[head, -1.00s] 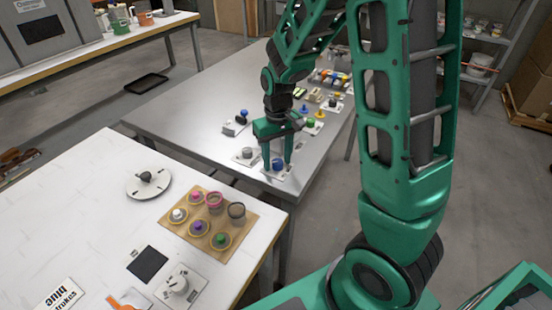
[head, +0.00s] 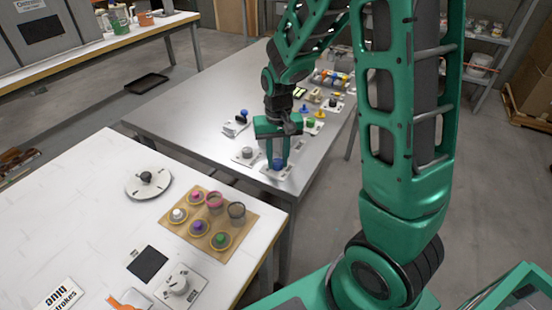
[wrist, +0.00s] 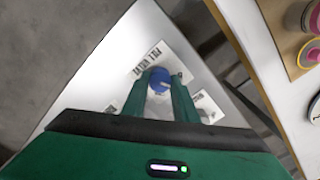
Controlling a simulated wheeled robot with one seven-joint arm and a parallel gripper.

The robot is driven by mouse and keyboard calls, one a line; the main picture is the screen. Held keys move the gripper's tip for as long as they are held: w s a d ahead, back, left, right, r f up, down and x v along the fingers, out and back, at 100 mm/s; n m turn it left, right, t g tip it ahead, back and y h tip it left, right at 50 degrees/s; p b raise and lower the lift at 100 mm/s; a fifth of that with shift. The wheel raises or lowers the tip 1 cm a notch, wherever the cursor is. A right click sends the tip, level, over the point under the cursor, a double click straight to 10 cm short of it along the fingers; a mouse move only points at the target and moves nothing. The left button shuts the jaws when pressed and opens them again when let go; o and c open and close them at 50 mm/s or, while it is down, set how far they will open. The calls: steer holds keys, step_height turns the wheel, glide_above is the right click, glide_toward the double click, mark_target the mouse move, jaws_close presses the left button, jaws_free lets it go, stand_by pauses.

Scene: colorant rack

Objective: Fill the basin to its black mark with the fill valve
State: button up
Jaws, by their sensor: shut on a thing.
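The fill valve is a round blue knob on a white plate at the near right end of the grey metal table. It shows in the head view (head: 278,162) and, with its plate lettered and partly hidden, in the wrist view (wrist: 159,80). My gripper (head: 277,166) points down over the plate. Its two green fingers are shut on the blue knob from both sides, as the wrist view (wrist: 159,86) also shows. I cannot make out the basin or its black mark in either view.
A grey knob on a white plate (head: 247,153) stands just left of my gripper. Farther along the grey table (head: 190,110) are several small knobs and parts. The white table (head: 80,190) in front holds a tan board (head: 186,226) with several cups.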

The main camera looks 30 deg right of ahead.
mark_target(277, 161)
steer(key=shift+m, duration=0.3)
steer(key=o, duration=1.1)
steer(key=shift+c, duration=0.2)
step_height(277, 161, up, 11)
steer(key=shift+f, duration=0.15)
steer(key=shift+w, duration=0.1)
